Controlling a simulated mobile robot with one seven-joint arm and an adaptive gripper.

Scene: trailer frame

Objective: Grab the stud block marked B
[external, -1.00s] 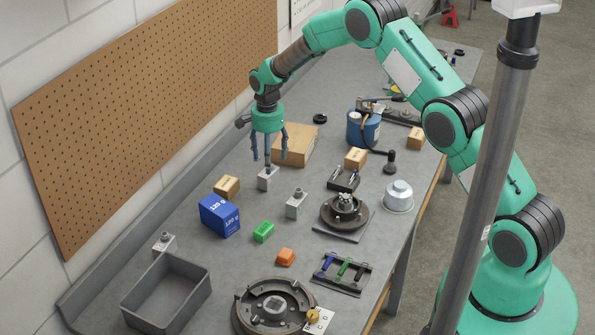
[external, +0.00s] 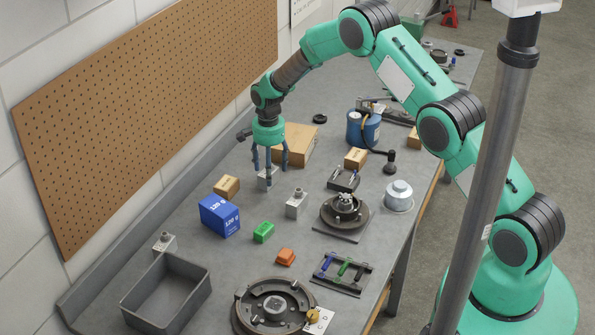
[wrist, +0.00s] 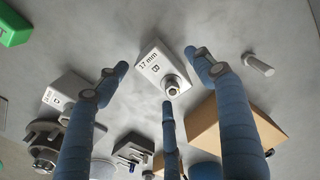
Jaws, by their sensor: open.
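A light grey stud block (wrist: 150,62) lies between my fingertips in the wrist view, with "17 mm" and a small dark letter mark that looks like B. Its round metal stud points up near the middle finger. In the external view this block (external: 265,181) is partly hidden behind the fingers. My three-fingered gripper (external: 269,174) is open and low around it; the gripper also fills the wrist view (wrist: 160,76). I cannot tell whether any finger touches. A second stud block (external: 296,206) stands to the right, its mark unreadable. A third (external: 163,243) stands by the grey bin.
A large cardboard box (external: 299,146) is close behind the gripper. A small carton (external: 227,186), a blue box (external: 219,215) and a green block (external: 263,232) lie in front. A grey bin (external: 147,317) is at front left. A flanged part (external: 344,210) stands to the right.

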